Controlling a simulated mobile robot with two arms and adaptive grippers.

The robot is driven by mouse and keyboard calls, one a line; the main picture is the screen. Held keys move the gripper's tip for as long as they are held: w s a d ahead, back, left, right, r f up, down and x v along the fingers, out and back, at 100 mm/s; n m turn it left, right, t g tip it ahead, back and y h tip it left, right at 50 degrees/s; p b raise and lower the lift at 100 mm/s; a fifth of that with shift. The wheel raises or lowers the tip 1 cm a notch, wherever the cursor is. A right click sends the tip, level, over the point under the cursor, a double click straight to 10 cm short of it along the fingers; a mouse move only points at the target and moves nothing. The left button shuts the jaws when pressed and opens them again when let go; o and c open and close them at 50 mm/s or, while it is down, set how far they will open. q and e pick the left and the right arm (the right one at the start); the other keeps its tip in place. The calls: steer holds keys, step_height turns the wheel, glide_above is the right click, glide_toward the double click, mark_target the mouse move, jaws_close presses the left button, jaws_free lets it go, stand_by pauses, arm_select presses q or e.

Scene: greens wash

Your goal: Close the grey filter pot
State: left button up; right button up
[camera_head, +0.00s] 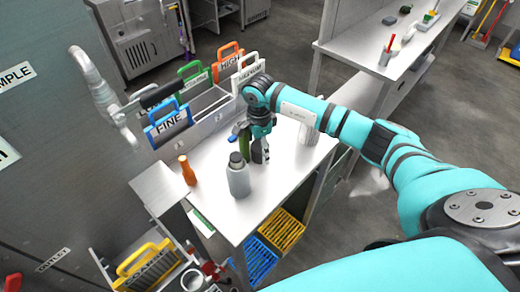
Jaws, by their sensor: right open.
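A grey bottle-shaped pot (239,182) stands upright on the steel table, with a dark top (236,159). It looks like the grey filter pot, but I cannot tell whether its top is fully seated. My right gripper (259,156) is open, just behind and to the right of the pot, pointing down near the table. A tall green item (244,143) stands beside the gripper's left side, partly hidden; I cannot tell whether they touch. My left gripper is not in view.
An orange bottle (188,171) stands left of the pot. Behind is a grey rack (205,131) with coloured-handled panels, including a blue one marked FINE (168,124). A pale ribbed cylinder (308,133) is to the right. The table's front right is clear.

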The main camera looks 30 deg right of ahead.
mark_target(259, 146)
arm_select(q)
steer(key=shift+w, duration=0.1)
arm_select(e)
steer(key=c, duration=1.1)
steer(key=shift+o, duration=0.2)
steer(key=shift+r, duration=0.1)
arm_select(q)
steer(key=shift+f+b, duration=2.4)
arm_select(e)
step_height(259, 146, up, 18)
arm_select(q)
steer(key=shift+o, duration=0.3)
